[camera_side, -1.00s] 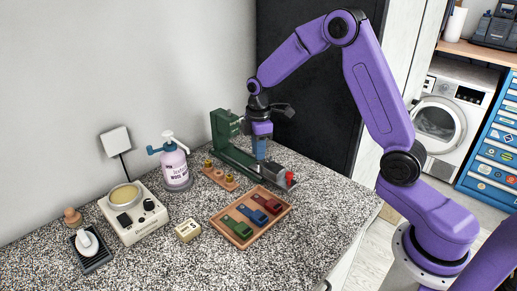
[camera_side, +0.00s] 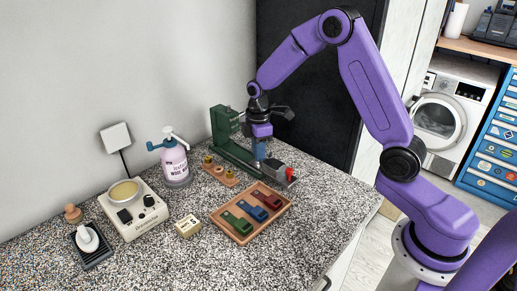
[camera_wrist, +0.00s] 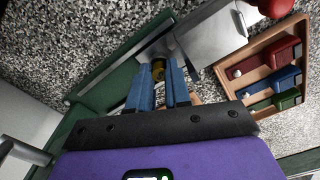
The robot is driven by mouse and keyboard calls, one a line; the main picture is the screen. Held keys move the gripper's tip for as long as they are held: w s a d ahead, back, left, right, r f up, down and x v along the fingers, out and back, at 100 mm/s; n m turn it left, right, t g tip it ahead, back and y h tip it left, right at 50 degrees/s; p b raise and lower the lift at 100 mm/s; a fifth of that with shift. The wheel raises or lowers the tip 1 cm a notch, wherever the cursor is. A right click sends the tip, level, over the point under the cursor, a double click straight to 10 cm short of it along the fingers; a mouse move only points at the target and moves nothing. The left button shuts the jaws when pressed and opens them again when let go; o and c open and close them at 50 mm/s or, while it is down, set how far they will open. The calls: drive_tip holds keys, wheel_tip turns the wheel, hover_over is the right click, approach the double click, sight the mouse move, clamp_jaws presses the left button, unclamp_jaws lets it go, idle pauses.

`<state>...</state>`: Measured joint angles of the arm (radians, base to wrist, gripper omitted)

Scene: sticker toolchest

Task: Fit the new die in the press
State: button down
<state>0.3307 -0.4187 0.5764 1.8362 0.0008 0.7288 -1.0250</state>
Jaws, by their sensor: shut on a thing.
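The green press (camera_side: 226,128) stands at the back of the bench, its long bed running toward a grey metal block (camera_side: 280,172) with a red knob (camera_side: 290,173). My gripper (camera_side: 261,159), with blue fingers, points down over the bed near the grey block. In the wrist view my gripper (camera_wrist: 158,82) is shut on a small brass die (camera_wrist: 158,69), which is mostly hidden by the fingers. The die's tip is close beside the grey block (camera_wrist: 210,38); I cannot tell whether it touches or is seated. A wooden die rack (camera_side: 220,175) with brass pieces lies left of the press.
A wooden tray (camera_side: 239,238) with green, blue and red tools lies in front of the press. A pump bottle (camera_side: 175,163), a heater-like device (camera_side: 133,212), a small yellowish box (camera_side: 188,226) and a black-based tool (camera_side: 90,246) stand to the left.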

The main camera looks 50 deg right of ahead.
drive_tip(key=c, duration=1)
unclamp_jaws()
drive_tip(key=shift+f, duration=0.1)
wheel_tip(320, 180, up, 18)
drive_tip(key=shift+f, duration=0.25)
drive_tip(key=s+a+f, duration=0.1)
drive_tip(key=s+a, duration=0.3)
drive_tip(key=s, duration=0.3)
drive_tip(key=s+a+f, duration=0.1)
drive_tip(key=s+a, duration=0.4)
drive_tip(key=s, duration=0.3)
drive_tip(key=s+d+f, duration=0.1)
drive_tip(key=s+f, duration=0.1)
drive_tip(key=s, duration=0.7)
drive_tip(key=s+d+f, duration=0.1)
drive_tip(key=s+f, duration=0.2)
drive_tip(key=s, duration=0.7)
drive_tip(key=shift+d, duration=0.35)
